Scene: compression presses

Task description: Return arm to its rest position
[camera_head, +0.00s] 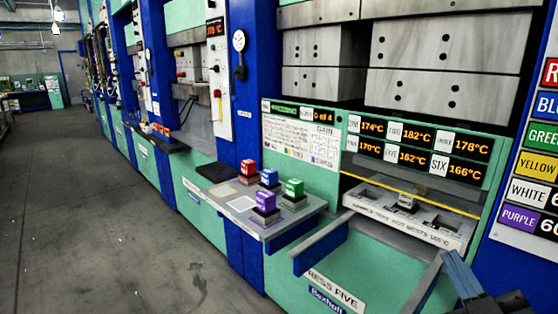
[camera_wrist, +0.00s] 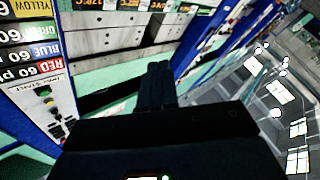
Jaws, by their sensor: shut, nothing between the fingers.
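My gripper (camera_head: 452,258) shows at the bottom right corner of the head view, in front of the green press with the sign "PRESS FIVE". In the wrist view my gripper (camera_wrist: 158,66) has its dark fingers together, with nothing between them. The wrist view is tilted and looks along the fingers toward the press front. The fingers look apart from the press and from the small tray shelf. Most of my arm is out of the head view.
A grey shelf (camera_head: 238,204) holds a red block (camera_head: 248,168), a blue block (camera_head: 269,177) and a green block (camera_head: 293,187), plus a purple one (camera_head: 265,201). A sample tray (camera_head: 418,220) sits in the press opening. A colour chart (camera_head: 528,185) stands right. Open floor (camera_head: 110,240) lies left.

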